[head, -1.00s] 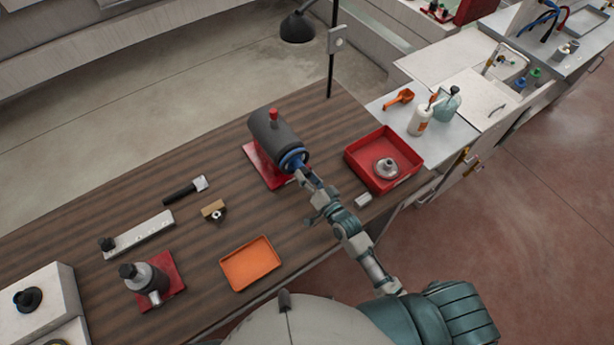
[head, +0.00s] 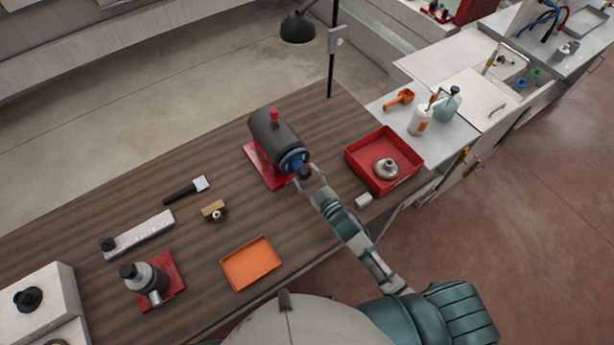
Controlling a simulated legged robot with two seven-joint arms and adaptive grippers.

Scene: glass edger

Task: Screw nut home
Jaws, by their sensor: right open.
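A dark grey spindle housing (head: 276,135) with a red knob on top lies on a red base plate (head: 262,170) on the wooden bench. Its blue flange (head: 294,160) faces my right arm. A small dark piece (head: 305,173), perhaps the nut, shows at the middle of the flange; it is too small to be sure. My right gripper (head: 308,179) is open at this front end, with its fingers around or beside the dark piece. I cannot tell whether they touch it. My left gripper is not in view.
A red tray (head: 352,157) with a metal disc part (head: 386,168) stands to the right, near a small white block (head: 363,201). An orange tray (head: 273,247) lies front centre. A second spindle unit (head: 147,280) and several tools are at left.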

